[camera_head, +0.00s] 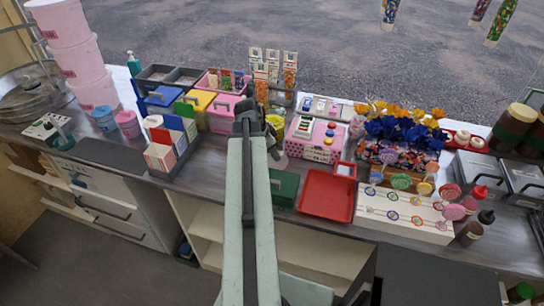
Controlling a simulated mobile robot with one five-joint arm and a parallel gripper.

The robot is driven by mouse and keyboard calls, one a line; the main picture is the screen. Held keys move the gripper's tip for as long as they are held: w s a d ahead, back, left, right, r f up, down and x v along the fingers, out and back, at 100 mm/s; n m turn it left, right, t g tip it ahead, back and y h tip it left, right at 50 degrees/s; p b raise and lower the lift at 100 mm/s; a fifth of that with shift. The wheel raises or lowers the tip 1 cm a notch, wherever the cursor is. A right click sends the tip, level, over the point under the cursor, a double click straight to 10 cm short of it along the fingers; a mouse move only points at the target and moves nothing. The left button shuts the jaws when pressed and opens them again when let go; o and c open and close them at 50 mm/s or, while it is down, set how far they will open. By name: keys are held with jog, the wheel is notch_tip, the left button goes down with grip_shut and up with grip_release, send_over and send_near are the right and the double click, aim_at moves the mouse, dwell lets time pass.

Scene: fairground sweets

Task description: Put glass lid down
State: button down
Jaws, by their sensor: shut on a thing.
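My gripper (251,118) is at the far end of my outstretched arm, above the middle of the counter, and is shut. What it grips is mostly hidden behind its dark jaws and my arm. A small clear, glassy piece (279,159) shows just right of my arm, below the gripper; I take it for part of the glass lid, but its outline is not clear. A yellow thing (277,122) shows right beside the gripper; I cannot tell whether they touch.
Right of my arm are a pink cash register (315,138), a red tray (327,196) and a lollipop stand (405,213). Left are colored bins (198,106) and a cardboard holder (160,157). Pink tubs (75,55) are stacked far left. Little bare counter shows near the gripper.

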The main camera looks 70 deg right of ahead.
jog(key=shift+f, duration=0.1)
jog(key=c, duration=1.2)
grip_release()
jog(key=shift+o, duration=0.2)
jog(key=shift+r, duration=0.3)
jog(key=p+v, duration=1.1)
jog(key=shift+a+r, duration=0.2)
jog(key=shift+r, duration=0.1)
jog(key=shift+w, duration=0.2)
